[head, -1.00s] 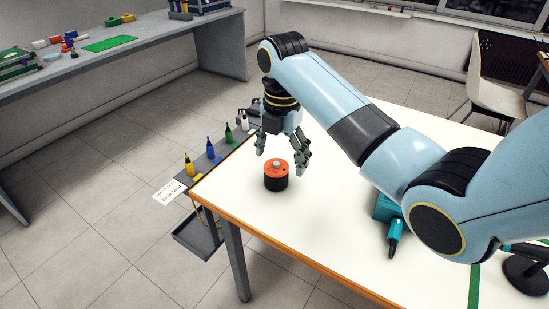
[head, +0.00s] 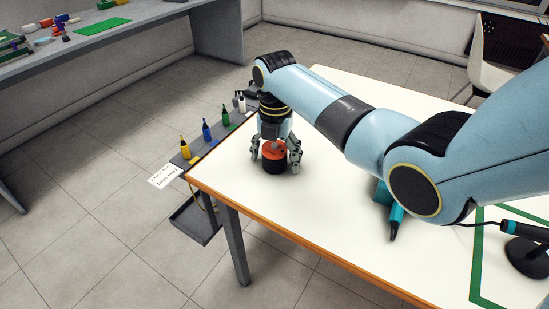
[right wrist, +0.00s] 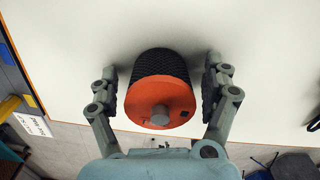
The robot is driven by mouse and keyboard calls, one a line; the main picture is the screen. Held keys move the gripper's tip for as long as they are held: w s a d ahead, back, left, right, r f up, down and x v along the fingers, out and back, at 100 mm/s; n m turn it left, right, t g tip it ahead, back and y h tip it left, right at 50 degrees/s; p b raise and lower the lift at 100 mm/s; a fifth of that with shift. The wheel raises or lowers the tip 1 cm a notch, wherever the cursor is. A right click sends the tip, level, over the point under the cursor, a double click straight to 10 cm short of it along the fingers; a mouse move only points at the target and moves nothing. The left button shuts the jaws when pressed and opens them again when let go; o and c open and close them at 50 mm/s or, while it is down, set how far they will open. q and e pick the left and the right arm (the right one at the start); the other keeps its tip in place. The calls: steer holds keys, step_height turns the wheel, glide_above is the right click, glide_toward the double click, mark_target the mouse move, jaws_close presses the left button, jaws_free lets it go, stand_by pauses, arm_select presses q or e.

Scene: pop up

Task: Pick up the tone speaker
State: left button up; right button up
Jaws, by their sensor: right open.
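The tone speaker, a short cylinder with an orange top, a grey knob and a black ribbed side, stands upright on the white table; I take this as the speaker (head: 274,158). It also shows in the right wrist view (right wrist: 160,98), between the two fingers. My right gripper (head: 275,160) is open and lowered around it from above, one finger on each side. In the right wrist view, a gap shows between the speaker and each finger of the gripper (right wrist: 160,95). My left gripper is not in view.
The white table (head: 320,240) has clear room in front of the speaker. A teal tool (head: 396,222) lies to the right, partly behind my arm. Several coloured bottles (head: 207,133) stand on a grey shelf along the left edge. A black stand (head: 528,252) is at the far right.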

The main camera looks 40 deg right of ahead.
steer(key=c, duration=1.4)
steer(key=shift+o, duration=0.2)
